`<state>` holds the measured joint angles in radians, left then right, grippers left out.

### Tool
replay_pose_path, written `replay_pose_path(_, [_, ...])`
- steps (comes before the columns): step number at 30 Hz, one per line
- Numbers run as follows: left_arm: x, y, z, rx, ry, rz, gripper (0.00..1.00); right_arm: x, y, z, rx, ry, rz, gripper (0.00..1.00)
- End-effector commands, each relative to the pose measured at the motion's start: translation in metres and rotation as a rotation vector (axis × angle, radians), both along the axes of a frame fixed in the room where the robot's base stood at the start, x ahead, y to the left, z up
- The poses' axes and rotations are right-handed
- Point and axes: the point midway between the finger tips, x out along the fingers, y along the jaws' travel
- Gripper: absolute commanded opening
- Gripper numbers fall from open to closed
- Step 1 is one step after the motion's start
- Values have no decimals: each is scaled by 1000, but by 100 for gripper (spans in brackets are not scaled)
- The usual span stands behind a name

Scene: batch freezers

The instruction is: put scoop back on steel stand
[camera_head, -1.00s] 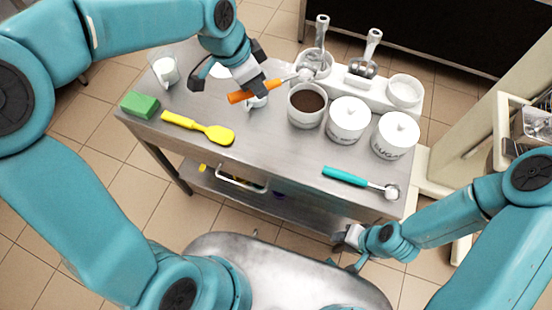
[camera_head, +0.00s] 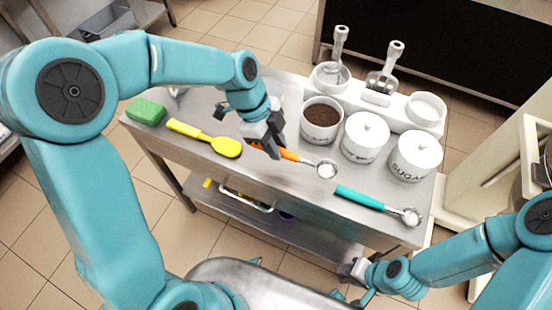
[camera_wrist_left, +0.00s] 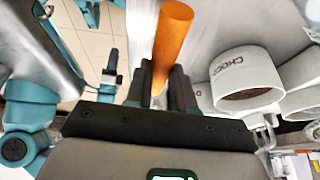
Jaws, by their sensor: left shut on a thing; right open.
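My left gripper (camera_head: 272,147) is shut on the orange handle (camera_head: 291,155) of a scoop. The scoop's round metal head (camera_head: 327,169) points right, over the front part of the steel stand's top (camera_head: 290,190). I cannot tell whether the scoop touches the top. In the left wrist view the orange handle (camera_wrist_left: 172,40) stands between the fingers (camera_wrist_left: 160,88). A teal-handled scoop (camera_head: 362,198) lies at the front right of the top. My right gripper (camera_head: 350,270) is open and empty in front of the stand, at the lower right.
A tub of dark powder (camera_head: 322,118) and two lidded white canisters, one (camera_head: 365,138) beside the sugar one (camera_head: 413,157), stand behind the scoops. A white holder (camera_head: 375,97) with metal scoops is at the back. A yellow spatula (camera_head: 205,138) and green sponge (camera_head: 146,111) lie left.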

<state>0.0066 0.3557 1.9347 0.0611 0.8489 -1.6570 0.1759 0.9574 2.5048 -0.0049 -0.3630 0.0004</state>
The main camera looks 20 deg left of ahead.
Motion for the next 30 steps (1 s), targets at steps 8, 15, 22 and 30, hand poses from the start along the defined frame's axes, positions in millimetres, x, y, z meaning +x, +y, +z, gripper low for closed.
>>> replay_pose_path(8, [-1,1,-34,0,4,2,0,0,0,-2,0,0,0,43])
replay_pose_path(15, [0,1,-63,0,0,1,0,0,0,-2,0,0,0,43])
replay_pose_path(22, [0,0,-63,0,-1,0,0,0,0,-2,0,0,0,43])
replay_pose_path(30, [0,0,-65,0,-1,0,49,0,0,-5,0,0,0,43])
